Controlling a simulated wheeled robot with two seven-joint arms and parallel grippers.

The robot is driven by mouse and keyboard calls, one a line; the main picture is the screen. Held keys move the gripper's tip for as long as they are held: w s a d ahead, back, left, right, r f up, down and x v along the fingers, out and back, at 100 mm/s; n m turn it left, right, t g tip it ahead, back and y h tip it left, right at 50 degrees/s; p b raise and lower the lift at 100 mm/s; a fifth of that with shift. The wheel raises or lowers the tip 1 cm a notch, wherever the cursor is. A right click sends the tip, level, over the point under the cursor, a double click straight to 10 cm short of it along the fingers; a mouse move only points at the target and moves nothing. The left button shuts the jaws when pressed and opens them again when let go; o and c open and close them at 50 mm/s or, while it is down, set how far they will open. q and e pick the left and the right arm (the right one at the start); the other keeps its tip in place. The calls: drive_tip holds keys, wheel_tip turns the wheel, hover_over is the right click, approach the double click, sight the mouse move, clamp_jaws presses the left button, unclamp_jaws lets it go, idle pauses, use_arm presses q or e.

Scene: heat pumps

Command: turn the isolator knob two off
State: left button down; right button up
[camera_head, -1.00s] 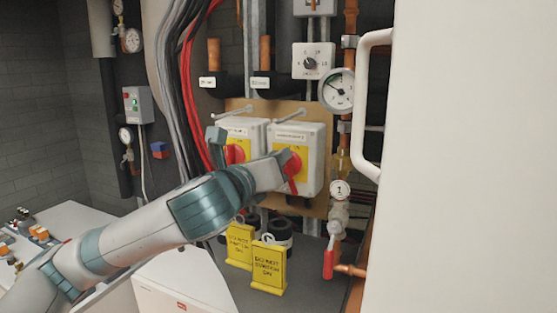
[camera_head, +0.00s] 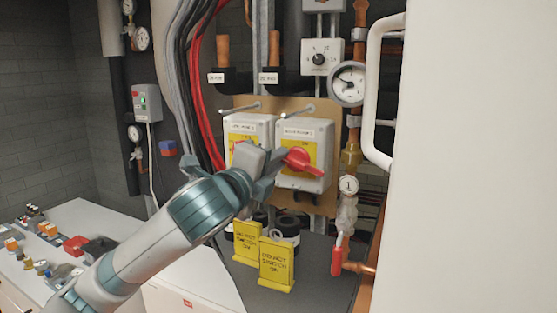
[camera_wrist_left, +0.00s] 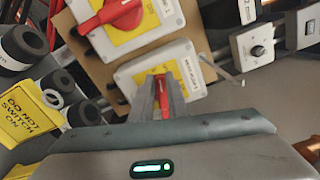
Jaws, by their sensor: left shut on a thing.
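Two grey isolator boxes with yellow plates and red knobs sit side by side on a tan board. The right isolator (camera_head: 318,184) has a red knob (camera_head: 304,161) whose handle lies roughly sideways. My left gripper (camera_head: 275,162) reaches this knob from the left and is shut on it. In the left wrist view, the closed fingers (camera_wrist_left: 160,98) meet the red knob (camera_wrist_left: 160,84) in front of the yellow plate. The left isolator (camera_head: 244,124) is partly hidden by my gripper; its red knob (camera_wrist_left: 115,14) shows at the top of the left wrist view.
A gauge (camera_head: 347,83) and copper pipework with a red valve lever (camera_head: 337,255) stand at right. A white door with a handle (camera_head: 372,95) fills the right side. Cables run at left.

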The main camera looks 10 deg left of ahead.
use_arm(q)
drive_tip(key=shift+f+n, duration=0.2)
drive_tip(key=shift+n, duration=0.6)
drive_tip(key=shift+f+n, duration=0.15)
drive_tip(key=shift+n, duration=0.65)
drive_tip(key=c, duration=1.7)
unclamp_jaws()
drive_tip(key=shift+a, duration=0.1)
